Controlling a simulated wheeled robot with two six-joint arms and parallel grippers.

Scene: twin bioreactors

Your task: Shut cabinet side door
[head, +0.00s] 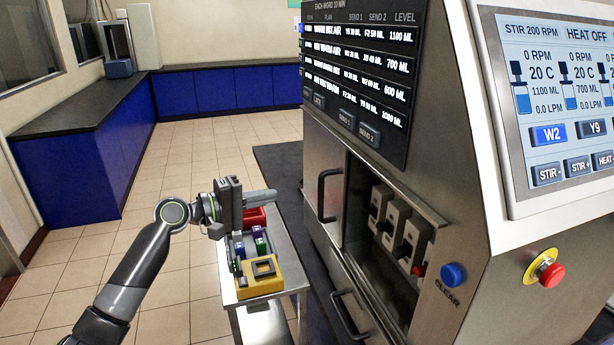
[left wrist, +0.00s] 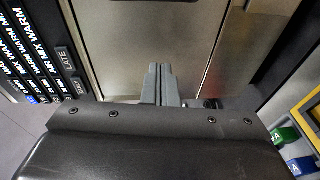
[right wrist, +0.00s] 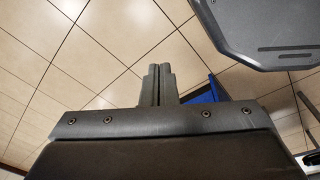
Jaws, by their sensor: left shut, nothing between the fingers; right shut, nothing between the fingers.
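The steel cabinet (head: 470,285) stands at the right in the head view. Its side has an opening showing several white switch modules (head: 400,225) inside. A steel door panel (head: 318,165) with a black bar handle (head: 324,195) is left of the opening. I cannot tell how the door is hung. My left gripper (head: 272,196) is shut and empty, its fingers pointing right toward the cabinet side. In the left wrist view its fingertips (left wrist: 158,68) show before bare steel panels (left wrist: 150,30) with a seam; contact is unclear. My right gripper (right wrist: 158,68) is shut and empty over floor tiles.
Below my left gripper, a steel cart (head: 292,262) carries a yellow block (head: 262,284), a red container (head: 254,217) and coloured pieces. A second handle (head: 347,315) is lower on the cabinet. A red stop button (head: 552,274) is at right. Open tiled floor (head: 190,160) lies left.

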